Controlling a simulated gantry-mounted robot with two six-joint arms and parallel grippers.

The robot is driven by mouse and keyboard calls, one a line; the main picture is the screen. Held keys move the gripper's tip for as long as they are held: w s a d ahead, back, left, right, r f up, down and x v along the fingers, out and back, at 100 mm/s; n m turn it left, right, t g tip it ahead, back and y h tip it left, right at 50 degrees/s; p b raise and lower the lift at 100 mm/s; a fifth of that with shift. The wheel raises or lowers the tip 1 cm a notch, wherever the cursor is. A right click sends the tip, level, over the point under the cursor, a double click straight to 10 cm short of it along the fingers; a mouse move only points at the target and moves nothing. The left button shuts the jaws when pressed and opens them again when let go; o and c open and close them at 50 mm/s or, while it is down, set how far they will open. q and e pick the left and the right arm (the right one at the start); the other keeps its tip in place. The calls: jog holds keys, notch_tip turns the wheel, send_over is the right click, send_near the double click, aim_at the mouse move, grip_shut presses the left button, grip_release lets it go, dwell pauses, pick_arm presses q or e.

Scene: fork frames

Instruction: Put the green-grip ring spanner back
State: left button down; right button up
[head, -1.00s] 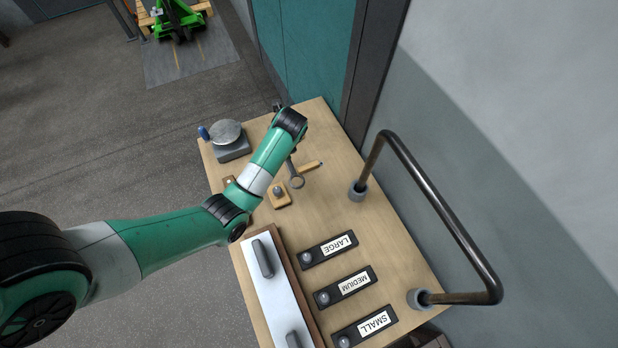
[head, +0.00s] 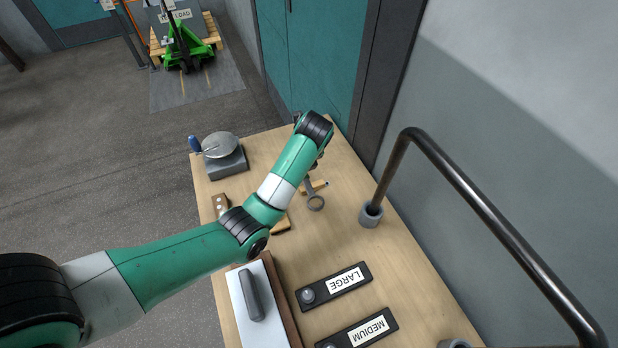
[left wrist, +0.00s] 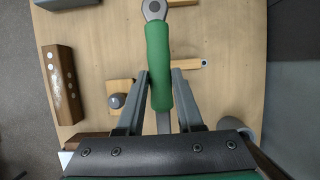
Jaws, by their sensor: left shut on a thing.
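The green-grip ring spanner shows in the left wrist view, its green grip (left wrist: 158,65) between the fingers of my left gripper (left wrist: 163,78), which is shut on it. A metal end with a round hole shows at the top edge, and the shank runs down behind the gripper. My right gripper is not in view.
A bent metal rail (head: 440,165) rises at the table's right. A plate with a black handle (head: 250,294) lies left of the boards. A round-topped grey device (head: 228,170) stands at the far left corner.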

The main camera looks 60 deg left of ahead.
pick_arm(q)
jog(key=w+a+f+b, duration=0.1)
jog(key=a+f+b, duration=0.1)
jog(key=a+b, duration=0.1)
jog(key=w+a+f+b, duration=0.2)
jog(key=a+f, duration=0.1)
jog(key=w+a+f+b, duration=0.2)
jog(key=a+f+b, duration=0.1)
jog(key=shift+w+a+f+b, duration=0.1)
jog(key=shift+w+a+b, duration=0.1)
jog(key=shift+b, duration=0.1)
jog(key=shift+w+a, duration=0.1)
jog(key=b+x, duration=0.1)
jog(key=b, duration=0.1)
jog(key=b+x, duration=0.2)
jog(key=shift+w+f+b, duration=0.1)
jog(key=shift+f+b, duration=0.2)
jog(key=shift+d+f, duration=0.15)
jog(key=shift+d, duration=0.05)
jog(key=c, duration=0.5)
grip_release()
jog(key=shift+c, duration=0.2)
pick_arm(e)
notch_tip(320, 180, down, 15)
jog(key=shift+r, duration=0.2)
